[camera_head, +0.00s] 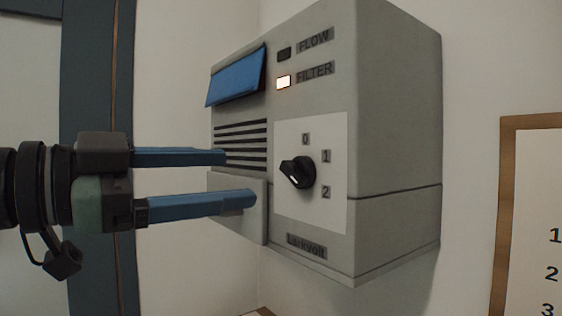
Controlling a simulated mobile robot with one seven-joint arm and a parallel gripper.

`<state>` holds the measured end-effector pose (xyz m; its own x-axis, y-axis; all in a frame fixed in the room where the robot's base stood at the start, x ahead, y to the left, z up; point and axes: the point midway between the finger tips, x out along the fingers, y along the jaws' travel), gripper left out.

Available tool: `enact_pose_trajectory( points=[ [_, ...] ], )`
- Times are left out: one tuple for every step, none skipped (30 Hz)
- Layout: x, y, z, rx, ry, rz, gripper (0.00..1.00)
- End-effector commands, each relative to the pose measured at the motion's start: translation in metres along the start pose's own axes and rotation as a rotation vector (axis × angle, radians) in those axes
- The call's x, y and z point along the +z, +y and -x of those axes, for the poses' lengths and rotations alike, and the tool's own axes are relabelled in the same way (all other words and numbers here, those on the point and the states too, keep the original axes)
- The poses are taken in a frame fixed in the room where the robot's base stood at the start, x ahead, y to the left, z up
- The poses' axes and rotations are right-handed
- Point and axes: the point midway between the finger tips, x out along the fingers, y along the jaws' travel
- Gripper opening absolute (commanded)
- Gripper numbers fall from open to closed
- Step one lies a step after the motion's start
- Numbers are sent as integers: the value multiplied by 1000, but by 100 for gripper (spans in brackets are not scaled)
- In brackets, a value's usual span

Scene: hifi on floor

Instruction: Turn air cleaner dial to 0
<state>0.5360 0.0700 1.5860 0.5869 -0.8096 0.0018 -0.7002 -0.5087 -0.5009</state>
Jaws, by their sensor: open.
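The air cleaner (395,110) is a grey box on the wall. Its black dial (301,172) sits on a white plate (320,222) marked 0 above, 1 at upper right and 2 at lower right. The dial's grip is slanted, with a white mark low on its near end. I cannot tell for sure which number it points at. My gripper (239,177) is open and empty, with two blue fingers one above the other. They reach in from the left toward the dial, with a gap between the fingertips and the dial.
The box has a blue flap (237,77), dark vent slots (240,145), an unlit FLOW lamp (284,53) and a lit FILTER lamp (283,82). A brown-framed board (528,210) with numbers hangs at the right. The space in front of the dial plate looks clear.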

Motion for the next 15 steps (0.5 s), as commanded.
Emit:
enact_pose_trajectory(
  points=[
    [-3,0,-13,5,1,1,80],
    [-3,-1,-19,4,0,2,80],
    [-4,-1,-28,4,1,1,80],
    [-4,-1,-34,5,1,1,80],
    [-3,-1,-40,3,0,1,80],
    [-3,-1,-48,3,0,2,80],
    [-3,-1,-53,4,0,2,80],
    [-3,-1,-58,3,1,1,80],
    [-3,-1,-64,2,0,1,80],
    [-2,-1,-68,1,0,2,80],
    [-2,-1,-72,1,0,2,80],
    [-2,-1,-76,1,0,2,80],
    [-2,0,-78,1,0,2,80],
    [-1,0,-81,1,0,2,80],
    [-1,0,-83,0,0,1,80]
  ],
)
